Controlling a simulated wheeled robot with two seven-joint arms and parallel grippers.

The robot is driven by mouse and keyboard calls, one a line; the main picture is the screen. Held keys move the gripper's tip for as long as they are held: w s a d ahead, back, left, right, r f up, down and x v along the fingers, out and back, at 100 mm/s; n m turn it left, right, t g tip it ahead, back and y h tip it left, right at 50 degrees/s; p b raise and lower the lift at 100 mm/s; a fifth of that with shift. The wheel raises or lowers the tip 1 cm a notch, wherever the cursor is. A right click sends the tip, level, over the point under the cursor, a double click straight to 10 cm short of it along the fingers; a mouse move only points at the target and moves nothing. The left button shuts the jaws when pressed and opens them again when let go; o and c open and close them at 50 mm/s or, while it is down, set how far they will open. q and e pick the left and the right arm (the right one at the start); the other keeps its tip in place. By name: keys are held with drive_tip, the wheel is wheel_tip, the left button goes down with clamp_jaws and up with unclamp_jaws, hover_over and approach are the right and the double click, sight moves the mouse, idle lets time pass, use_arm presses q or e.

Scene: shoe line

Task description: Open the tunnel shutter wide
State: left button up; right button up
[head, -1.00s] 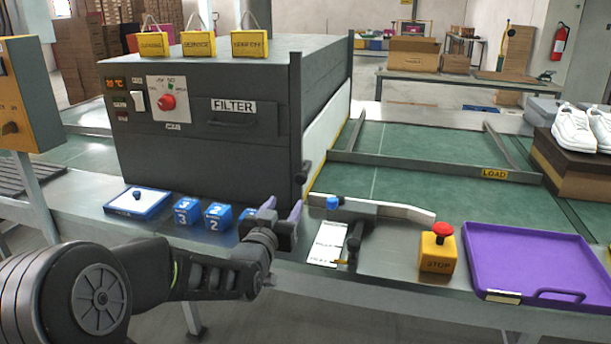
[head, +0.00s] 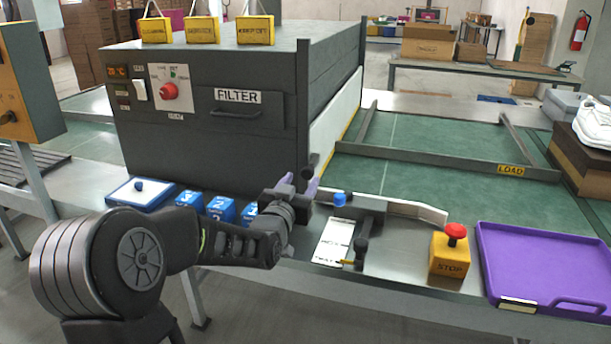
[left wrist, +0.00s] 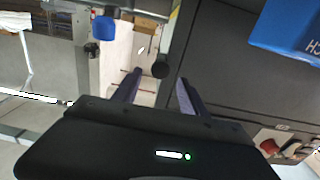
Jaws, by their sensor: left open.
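The tunnel is a large dark grey box (head: 215,100) on the line. A pale white panel, which looks like its shutter (head: 335,125), covers the side facing the belt. A dark post with a black knob (head: 313,160) stands at the box's front right corner. My left gripper (head: 299,184) is open just below and in front of this knob. In the left wrist view, a round black knob (left wrist: 160,67) appears between the tips of the purple fingers, and I see no contact. The shutter's lower edge is partly hidden. My right gripper is not in view.
A blue-knobbed guide arm (head: 400,208), a yellow stop button box (head: 449,258) and a purple tray (head: 545,258) stand right. The green belt (head: 430,195) is clear.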

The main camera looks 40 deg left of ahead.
sight(306, 174)
use_arm(q)
drive_tip(key=x, duration=0.4)
drive_tip(key=shift+w, duration=0.1)
drive_tip(key=shift+c, duration=0.4)
clamp_jaws()
idle(0.9)
